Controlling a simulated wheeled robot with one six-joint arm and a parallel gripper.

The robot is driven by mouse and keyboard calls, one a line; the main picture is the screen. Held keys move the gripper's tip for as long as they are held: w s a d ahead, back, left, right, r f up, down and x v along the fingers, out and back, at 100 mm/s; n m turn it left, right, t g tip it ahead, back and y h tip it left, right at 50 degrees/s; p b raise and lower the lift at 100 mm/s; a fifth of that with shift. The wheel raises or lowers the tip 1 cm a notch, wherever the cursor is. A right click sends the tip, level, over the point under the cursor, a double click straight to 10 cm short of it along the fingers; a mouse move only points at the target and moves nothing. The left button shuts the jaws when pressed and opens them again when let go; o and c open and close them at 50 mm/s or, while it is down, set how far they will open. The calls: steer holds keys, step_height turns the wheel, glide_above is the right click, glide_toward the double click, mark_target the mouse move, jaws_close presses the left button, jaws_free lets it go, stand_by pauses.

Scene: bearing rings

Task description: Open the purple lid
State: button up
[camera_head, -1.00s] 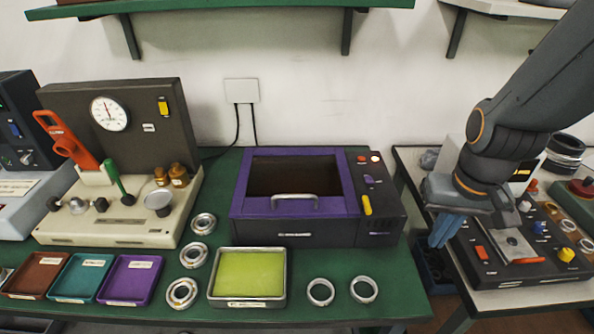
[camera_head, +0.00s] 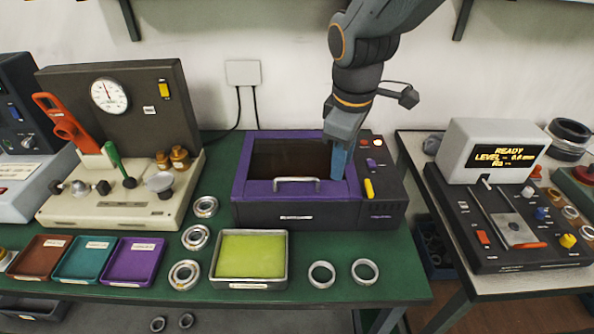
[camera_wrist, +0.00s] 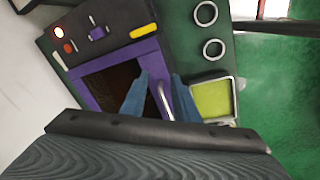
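The purple lid (camera_head: 258,189) is a frame around a dark window on top of a dark box (camera_head: 300,215), and lies flat, shut. Its silver bar handle (camera_head: 297,181) runs along the front edge. My gripper (camera_head: 340,165) points down over the lid's right side, right of the handle and behind it in the head view. In the wrist view, its two blue fingers (camera_wrist: 160,85) are apart with nothing held. The handle (camera_wrist: 164,102) shows between them there, apparently lower down; the purple lid (camera_wrist: 92,88) lies beyond the fingers.
Right of the lid, the box top has a red button (camera_head: 378,143) and a yellow switch (camera_head: 369,189). A tray with a yellow-green pad (camera_head: 250,285) and several metal rings lie in front. A gauge station (camera_head: 120,200) stands left. A grey display unit (camera_head: 500,150) stands right.

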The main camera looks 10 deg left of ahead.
mark_target(297, 181)
steer(key=a+r+n, duration=0.2)
steer(key=a+n, duration=0.4)
steer(key=a, duration=0.3)
steer(key=shift+w+a+f+p, duration=0.15)
steer(key=shift+f+p, duration=0.25)
steer(key=shift+f, duration=1.4)
steer(key=shift+w+a+f+p, duration=0.15)
steer(key=shift+f+p, duration=0.2)
steer(key=shift+f, duration=1.45)
steer(key=shift+c, duration=0.4)
jaws_close()
